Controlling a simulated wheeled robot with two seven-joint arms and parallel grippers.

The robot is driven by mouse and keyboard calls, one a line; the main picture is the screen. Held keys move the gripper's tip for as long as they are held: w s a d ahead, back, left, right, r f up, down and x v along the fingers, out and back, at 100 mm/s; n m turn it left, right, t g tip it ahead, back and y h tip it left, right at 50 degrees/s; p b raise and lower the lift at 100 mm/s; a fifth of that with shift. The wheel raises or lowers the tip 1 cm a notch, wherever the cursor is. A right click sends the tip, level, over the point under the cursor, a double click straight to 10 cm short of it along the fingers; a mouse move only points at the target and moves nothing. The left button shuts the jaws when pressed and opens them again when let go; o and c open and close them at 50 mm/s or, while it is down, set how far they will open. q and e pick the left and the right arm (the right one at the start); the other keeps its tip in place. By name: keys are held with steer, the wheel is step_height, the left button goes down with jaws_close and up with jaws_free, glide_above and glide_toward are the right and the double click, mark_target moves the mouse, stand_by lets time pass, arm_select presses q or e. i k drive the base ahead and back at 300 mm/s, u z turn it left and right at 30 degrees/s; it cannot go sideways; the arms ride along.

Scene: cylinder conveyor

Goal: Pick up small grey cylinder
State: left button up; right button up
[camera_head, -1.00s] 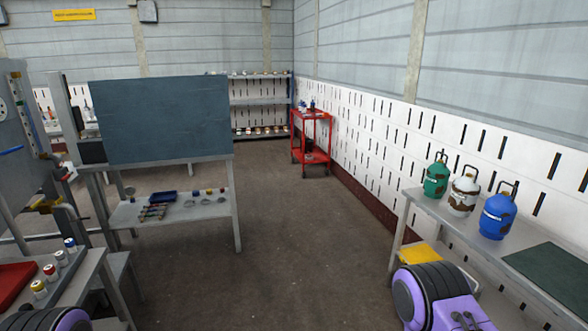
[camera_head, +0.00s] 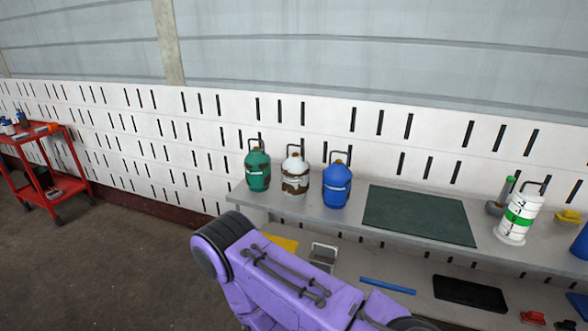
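No small grey cylinder can be made out for sure. On the grey bench (camera_head: 350,219) by the wall stand a green canister (camera_head: 258,171), a white canister with brown patches (camera_head: 295,175) and a blue canister (camera_head: 337,186), all upright with handles on top. Farther right stands a white cylinder with a green band (camera_head: 517,217). A purple arm of mine reaches up from the bottom middle in front of the bench. Neither gripper's fingers show.
A dark green mat (camera_head: 418,214) lies on the bench. The lower shelf holds a blue bar (camera_head: 388,285), a black tray (camera_head: 470,293) and a yellow item (camera_head: 281,242). A red cart (camera_head: 43,168) stands at far left. The floor (camera_head: 120,260) between is clear.

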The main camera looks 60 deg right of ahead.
mark_target(295, 170)
steer(key=z, duration=0.4)
steer(key=i, duration=0.85)
steer(key=z, duration=1.65)
steer(key=i, duration=0.85)
steer(key=z, duration=0.85)
